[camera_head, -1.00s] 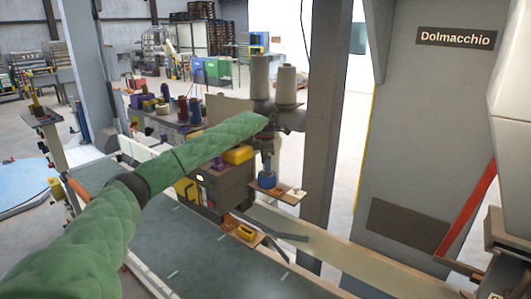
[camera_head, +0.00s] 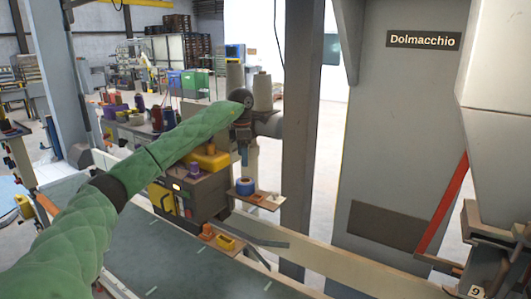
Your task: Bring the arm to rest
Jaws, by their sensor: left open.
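My left arm in its green quilted sleeve (camera_head: 150,165) reaches in from the lower left toward the middle. My left gripper (camera_head: 244,160) hangs from its dark wrist at the sleeve's end, pointing down. It is open, small and dark, and appears empty. A blue roll (camera_head: 245,187) sits on a small brown shelf (camera_head: 268,201) just below the fingertips, apart from them. My right gripper is not in view.
A dark machine box (camera_head: 190,195) with a yellow part on top stands under my forearm. Cone spools (camera_head: 263,92) stand behind the wrist. A grey post (camera_head: 302,140) rises right of it. A grey hopper (camera_head: 500,60) is at the right.

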